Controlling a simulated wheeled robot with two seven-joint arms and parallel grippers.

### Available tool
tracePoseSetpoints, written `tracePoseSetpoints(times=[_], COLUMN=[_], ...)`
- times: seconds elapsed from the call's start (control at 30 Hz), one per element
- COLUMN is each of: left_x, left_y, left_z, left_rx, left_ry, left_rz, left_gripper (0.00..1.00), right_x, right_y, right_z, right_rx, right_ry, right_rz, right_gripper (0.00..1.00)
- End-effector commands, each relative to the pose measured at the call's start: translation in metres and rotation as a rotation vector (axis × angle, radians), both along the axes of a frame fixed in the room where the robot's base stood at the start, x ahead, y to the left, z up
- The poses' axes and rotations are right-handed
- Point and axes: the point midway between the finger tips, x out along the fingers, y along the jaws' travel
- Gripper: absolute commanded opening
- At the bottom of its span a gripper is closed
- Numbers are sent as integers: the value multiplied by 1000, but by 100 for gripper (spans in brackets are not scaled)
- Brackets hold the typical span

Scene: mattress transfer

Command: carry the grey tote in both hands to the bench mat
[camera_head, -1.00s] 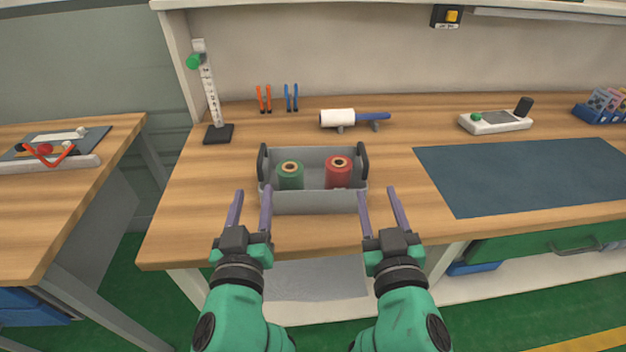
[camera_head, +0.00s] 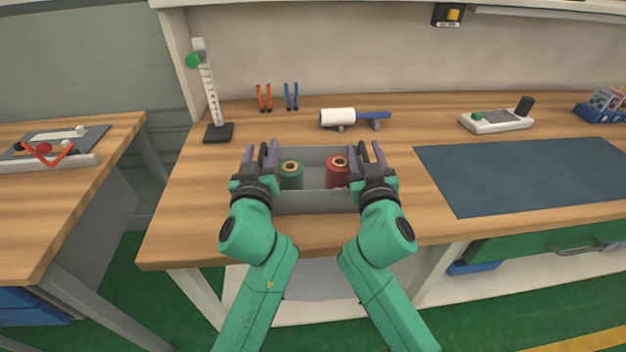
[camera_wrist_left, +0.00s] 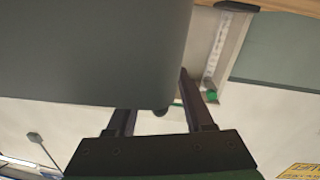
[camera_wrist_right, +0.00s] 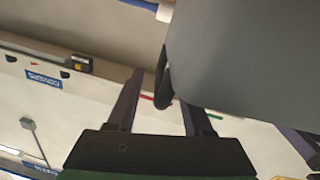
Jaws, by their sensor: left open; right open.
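The grey tote (camera_head: 314,203) stands on the wooden bench, with a green spool (camera_head: 290,178) and a red spool (camera_head: 337,174) in it. It has a dark handle at each end. My left gripper (camera_head: 261,152) is open at the left end, with the left handle (camera_wrist_left: 160,112) between its fingers. My right gripper (camera_head: 369,153) is open at the right end, with the right handle (camera_wrist_right: 162,80) between its fingers. The wrists partly hide the tote's ends. The dark blue bench mat (camera_head: 530,175) lies bare to the right of the tote.
Behind the tote are a white-and-blue roller (camera_head: 345,118) on a rest and two pairs of pliers (camera_head: 277,97). A ruler stand (camera_head: 217,130) is at the back left. A white device (camera_head: 496,121) stands behind the mat. Bench between tote and mat is clear.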

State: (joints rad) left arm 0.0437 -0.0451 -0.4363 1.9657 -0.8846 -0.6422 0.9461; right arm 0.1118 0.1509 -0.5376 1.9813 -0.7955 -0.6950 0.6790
Motion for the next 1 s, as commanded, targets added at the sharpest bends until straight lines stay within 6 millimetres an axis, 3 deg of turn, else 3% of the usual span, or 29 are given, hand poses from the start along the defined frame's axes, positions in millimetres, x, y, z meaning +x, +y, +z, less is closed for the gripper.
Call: tracePoseSetpoints(times=[0.07,0.1,0.2,1.0], left_x=[0,0,0,0], left_y=[0,0,0,1], left_z=[0,0,0,-1], left_rx=[0,0,1,0], left_ry=[0,0,0,1], left_rz=[0,0,0,2], left_gripper=[48,33,0,0], right_x=[0,0,0,0], right_y=[0,0,0,-1], right_z=[0,0,0,0], right_rx=[0,0,0,-2], right_ry=[0,0,0,0], right_rz=[0,0,0,-1], right_gripper=[47,32,0,0])
